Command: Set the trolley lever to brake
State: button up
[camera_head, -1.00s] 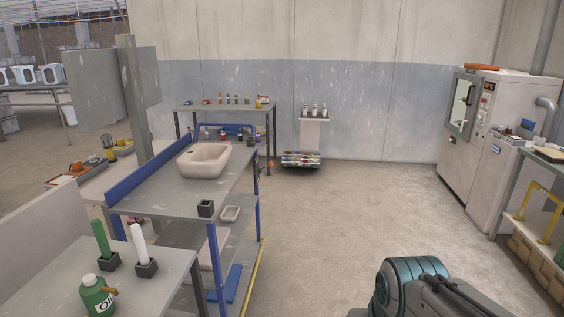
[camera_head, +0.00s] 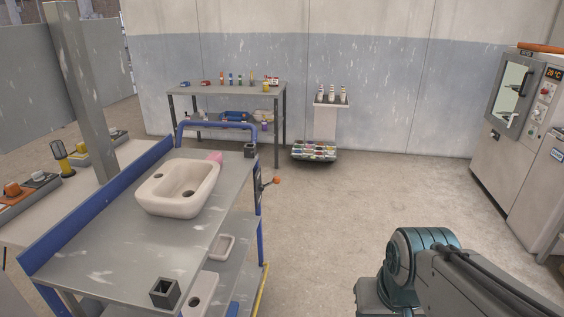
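The trolley (camera_head: 105,249) stands at left, a grey-topped cart with blue posts, a blue side rail and a blue push handle (camera_head: 217,126) at its far end. A small lever with an orange knob (camera_head: 276,180) sticks out to the right from the trolley's far right post. Its setting cannot be read at this distance. A white basin (camera_head: 178,188) sits on the trolley top. My teal and grey arm shows at bottom right; its gripper is out of the picture.
Open floor (camera_head: 345,210) lies right of the trolley. A workbench (camera_head: 230,92) with small bottles and a pedestal (camera_head: 325,122) stand by the back wall. A kiln-like cabinet (camera_head: 515,140) stands at right. Dark square holders (camera_head: 165,293) sit on the trolley top.

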aim_at(276, 181)
jog(key=i, duration=2)
jog(key=u, duration=0.5)
